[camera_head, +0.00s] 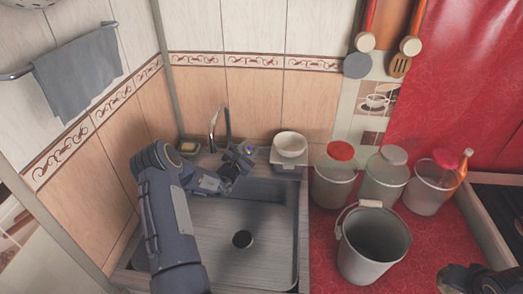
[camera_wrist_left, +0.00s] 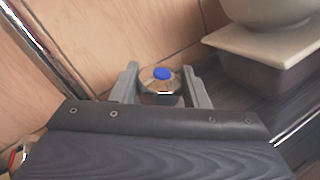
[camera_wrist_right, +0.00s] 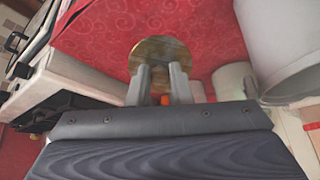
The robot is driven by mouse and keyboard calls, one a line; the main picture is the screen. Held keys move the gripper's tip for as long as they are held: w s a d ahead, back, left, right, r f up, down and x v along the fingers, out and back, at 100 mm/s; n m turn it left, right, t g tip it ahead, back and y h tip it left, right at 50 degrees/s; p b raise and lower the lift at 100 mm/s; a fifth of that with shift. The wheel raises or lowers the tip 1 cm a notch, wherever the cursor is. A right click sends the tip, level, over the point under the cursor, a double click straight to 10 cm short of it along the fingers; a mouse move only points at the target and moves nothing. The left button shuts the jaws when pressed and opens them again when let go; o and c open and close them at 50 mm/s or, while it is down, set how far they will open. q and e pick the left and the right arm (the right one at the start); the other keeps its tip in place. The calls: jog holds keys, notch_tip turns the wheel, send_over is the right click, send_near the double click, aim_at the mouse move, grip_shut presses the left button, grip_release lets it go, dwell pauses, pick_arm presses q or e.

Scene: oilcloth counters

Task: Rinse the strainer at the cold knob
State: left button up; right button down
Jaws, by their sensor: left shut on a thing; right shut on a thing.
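My left gripper (camera_head: 238,163) reaches over the sink (camera_head: 270,235) to the cold knob (camera_head: 249,149), which has a blue cap. In the left wrist view its two fingers are shut on the cold knob (camera_wrist_left: 162,77), one on each side. The tap spout (camera_head: 213,125) stands left of the knob; I see no water. My right gripper (camera_wrist_right: 159,80) is shut on a round, brass-coloured thing, apparently the strainer (camera_wrist_right: 160,48). In the head view only part of this gripper (camera_head: 462,280) shows at the bottom right, away from the sink. The strainer's handle is mostly hidden.
A grey bucket (camera_head: 372,250) stands on the red counter right of the sink. A white bowl (camera_head: 290,143) rests on a block behind the sink. The stove (camera_head: 500,205) is far right.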

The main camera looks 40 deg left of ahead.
aim_at(449, 293)
pick_arm(q)
jog(key=shift+d+f+n+y+b, duration=0.15)
jog(key=shift+f+n+y+b, duration=0.2)
jog(key=shift+n+y+b, duration=0.55)
pick_arm(e)
notch_tip(449, 293, down, 2)
jog(key=shift+f, duration=0.2)
pick_arm(q)
jog(key=y, duration=0.1)
jog(key=n+y+b, duration=0.1)
jog(key=shift+r+y, duration=0.25)
jog(key=shift+y, duration=0.15)
pick_arm(e)
jog(key=shift+f, duration=0.45)
pick_arm(q)
jog(key=shift+n, duration=0.3)
jog(key=o, duration=1)
jog(key=b+v, duration=0.1)
jog(key=v, duration=1.1)
jog(key=shift+b, duration=0.4)
pick_arm(e)
jog(key=shift+f, duration=0.9)
